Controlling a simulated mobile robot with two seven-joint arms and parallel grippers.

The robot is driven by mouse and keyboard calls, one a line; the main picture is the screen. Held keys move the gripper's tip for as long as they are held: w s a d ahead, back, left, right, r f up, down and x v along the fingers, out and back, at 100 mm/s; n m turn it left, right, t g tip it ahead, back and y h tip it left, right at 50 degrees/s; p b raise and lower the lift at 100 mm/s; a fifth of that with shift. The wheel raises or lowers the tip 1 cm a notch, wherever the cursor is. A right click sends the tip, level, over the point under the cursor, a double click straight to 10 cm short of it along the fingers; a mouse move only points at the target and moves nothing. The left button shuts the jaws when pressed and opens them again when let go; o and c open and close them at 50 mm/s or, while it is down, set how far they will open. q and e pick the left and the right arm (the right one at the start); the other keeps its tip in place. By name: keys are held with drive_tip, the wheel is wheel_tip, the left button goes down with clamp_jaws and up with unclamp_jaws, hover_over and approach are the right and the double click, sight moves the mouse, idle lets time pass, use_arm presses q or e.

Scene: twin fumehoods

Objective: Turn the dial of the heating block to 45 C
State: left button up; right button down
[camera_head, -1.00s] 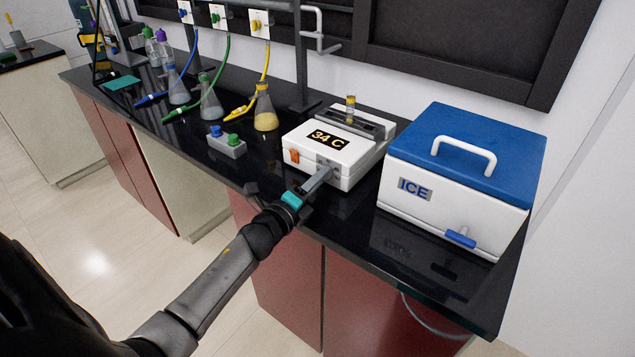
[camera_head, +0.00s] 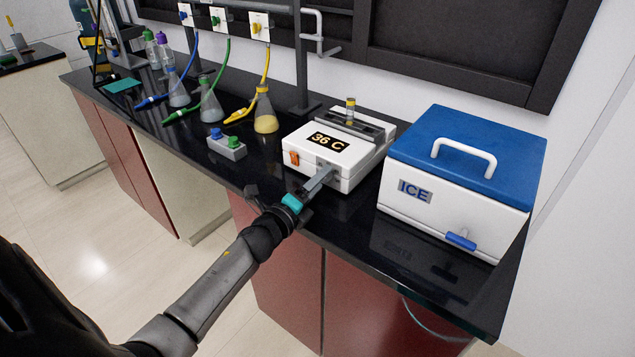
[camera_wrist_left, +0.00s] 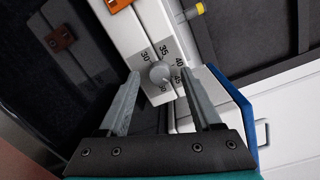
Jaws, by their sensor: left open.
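The white heating block (camera_head: 352,172) stands on the black bench, and its display (camera_head: 328,142) reads 36 C. Its round grey dial (camera_wrist_left: 161,73) shows in the left wrist view on a grey plate marked with 30, 35, 40, 45 and another number. My left gripper (camera_head: 325,174) reaches the front of the block. In the left wrist view its two fingers (camera_wrist_left: 160,88) are open, one on each side of the dial, with gaps visible between fingers and dial. In the head view the fingers hide most of the dial. My right gripper is not in view.
An orange switch (camera_head: 291,158) sits on the block's front, left of the dial. A white ice box (camera_head: 455,225) with a blue lid stands close on the right. A small holder with blue and green knobs (camera_head: 228,147) and several flasks stand to the left.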

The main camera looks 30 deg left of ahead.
use_arm(q)
drive_tip(key=s, duration=1.5)
drive_tip(key=shift+s+r, duration=0.15)
drive_tip(key=s+d+f+n+g, duration=0.1)
drive_tip(key=s+f+n+g, duration=0.25)
drive_tip(key=f, duration=0.55)
drive_tip(key=s+d+f+n+g+y, duration=0.15)
drive_tip(key=f+n, duration=0.25)
drive_tip(key=f, duration=0.6)
drive_tip(key=s+d+f+n+g, duration=0.2)
drive_tip(key=s+f+n+g, duration=0.15)
drive_tip(key=f, duration=0.55)
drive_tip(key=s+d+f+n+g, duration=0.4)
drive_tip(key=s+f, duration=0.4)
drive_tip(key=s, duration=0.4)
drive_tip(key=s+d+f+n+g+h, duration=0.1)
drive_tip(key=s+d+f+n+g, duration=0.3)
drive_tip(key=s+f, duration=0.3)
drive_tip(key=s+d, duration=0.1)
drive_tip(key=s, duration=0.4)
drive_tip(key=shift+f+n, duration=0.4)
